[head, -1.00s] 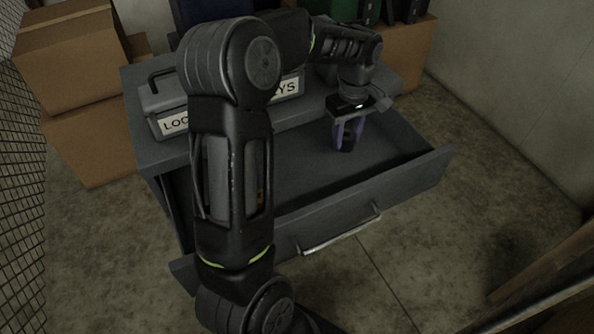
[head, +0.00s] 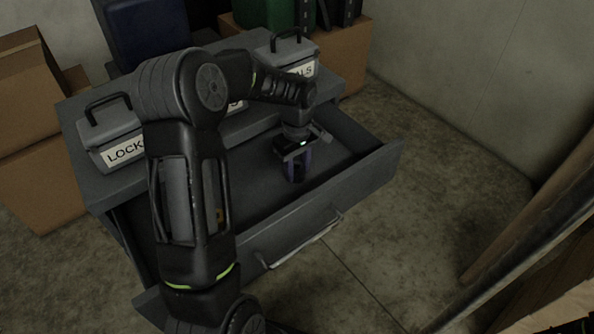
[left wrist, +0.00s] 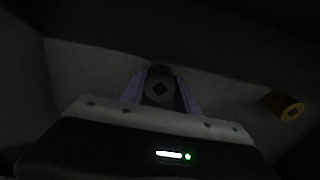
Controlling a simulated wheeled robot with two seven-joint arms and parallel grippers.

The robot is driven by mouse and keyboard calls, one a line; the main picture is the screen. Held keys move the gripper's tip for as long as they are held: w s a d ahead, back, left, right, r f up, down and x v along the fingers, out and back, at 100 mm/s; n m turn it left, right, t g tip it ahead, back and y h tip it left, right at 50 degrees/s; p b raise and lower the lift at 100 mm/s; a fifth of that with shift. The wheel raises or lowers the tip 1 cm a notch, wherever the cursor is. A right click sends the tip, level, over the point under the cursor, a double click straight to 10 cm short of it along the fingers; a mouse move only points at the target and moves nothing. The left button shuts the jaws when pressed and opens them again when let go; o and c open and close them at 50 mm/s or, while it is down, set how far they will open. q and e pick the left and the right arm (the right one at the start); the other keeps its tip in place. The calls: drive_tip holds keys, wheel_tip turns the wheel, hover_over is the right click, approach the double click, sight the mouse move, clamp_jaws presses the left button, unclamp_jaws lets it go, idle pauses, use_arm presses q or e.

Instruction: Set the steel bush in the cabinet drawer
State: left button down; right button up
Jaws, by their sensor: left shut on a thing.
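The steel bush (left wrist: 160,88) is a dark grey cylinder with a diamond-shaped hole in its end, seen in the left wrist view. My left gripper (head: 296,177) is shut on it, with a purple finger on each side. In the head view the gripper points down inside the open cabinet drawer (head: 345,188). The bush is mostly hidden there, and I cannot tell whether it touches the drawer floor.
A brass-coloured bush (left wrist: 284,106) lies to the right in the left wrist view. Grey labelled boxes with handles, one marked LOCK (head: 115,145), stand on the cabinet top. Cardboard boxes (head: 30,150) are at the left. The drawer floor right of the gripper looks clear.

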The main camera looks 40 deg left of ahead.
sight(297, 167)
use_arm(q)
drive_tip(key=shift+f, duration=0.4)
drive_tip(key=shift+f, duration=0.15)
drive_tip(key=c, duration=0.9)
unclamp_jaws()
wheel_tip(297, 167, up, 12)
drive_tip(key=shift+r+p, duration=0.15)
drive_tip(key=shift+p, duration=0.55)
